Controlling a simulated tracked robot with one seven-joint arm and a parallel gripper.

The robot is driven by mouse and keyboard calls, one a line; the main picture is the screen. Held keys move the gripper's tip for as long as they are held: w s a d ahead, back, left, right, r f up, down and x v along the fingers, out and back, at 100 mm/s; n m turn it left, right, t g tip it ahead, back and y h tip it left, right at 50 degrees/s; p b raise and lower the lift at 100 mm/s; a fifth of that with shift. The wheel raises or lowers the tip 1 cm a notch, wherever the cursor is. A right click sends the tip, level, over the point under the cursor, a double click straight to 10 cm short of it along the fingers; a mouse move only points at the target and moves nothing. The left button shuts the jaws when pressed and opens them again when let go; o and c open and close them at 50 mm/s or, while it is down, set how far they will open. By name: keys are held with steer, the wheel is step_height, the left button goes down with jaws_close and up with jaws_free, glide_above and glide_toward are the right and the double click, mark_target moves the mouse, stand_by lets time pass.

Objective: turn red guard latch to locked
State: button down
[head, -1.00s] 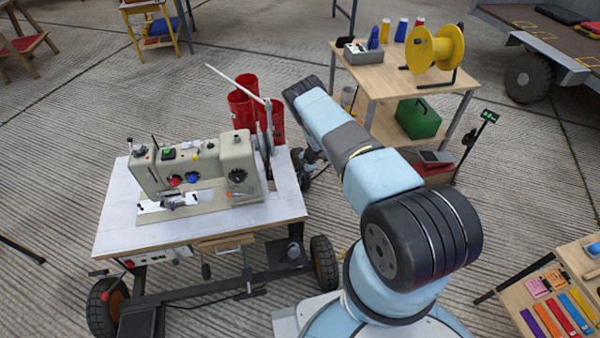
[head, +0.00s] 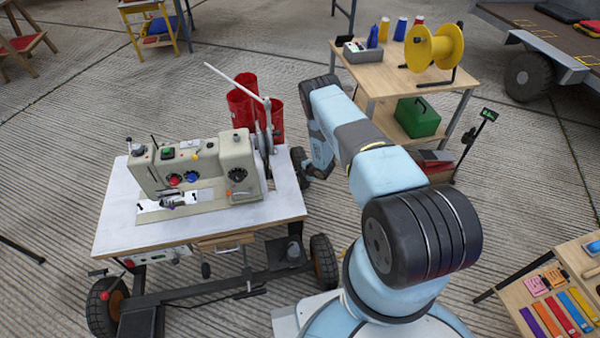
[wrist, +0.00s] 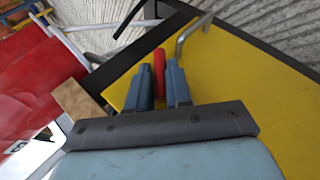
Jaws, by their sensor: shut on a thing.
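The red latch (wrist: 159,66) shows in the wrist view as a narrow, rounded red piece standing over a yellow panel (wrist: 240,115). My gripper (wrist: 161,80) is shut on it, with one finger on each side. The lower part of the latch is hidden between the fingers, so I cannot tell its exact turn. In the head view I cannot make out the latch or my fingers; my arm reaches down beyond the right edge of the sewing table (head: 110,225). A beige sewing machine (head: 200,170) stands on that table.
A wooden table (head: 385,80) with a yellow spool (head: 435,48) and a green box (head: 417,118) stands behind my arm. A dark bar (wrist: 262,50) edges the yellow panel.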

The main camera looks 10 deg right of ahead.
steer(key=t, duration=0.2)
steer(key=n+t, duration=0.1)
steer(key=shift+s+f+t+y, duration=0.3)
steer(key=shift+s+f+t, duration=0.05)
steer(key=shift+f+t, duration=0.05)
steer(key=shift+s+f+n+t+y, duration=0.15)
steer(key=shift+n+t+y, duration=0.15)
steer(key=shift+t, duration=0.8)
steer(key=shift+w+f+n+t+y, duration=0.15)
steer(key=shift+n+t, duration=0.25)
steer(key=shift+t, duration=0.7)
steer(key=shift+s, duration=0.15)
steer(key=c, duration=1.4)
jaws_free()
steer(key=o, duration=0.3)
steer(key=shift+r, duration=0.15)
steer(key=shift+o, duration=0.2)
steer(key=f+v, duration=0.1)
steer(key=v, duration=1.2)
steer(key=shift+s+d+r, duration=0.15)
steer(key=shift+s+r, duration=0.1)
steer(key=shift+r, duration=0.05)
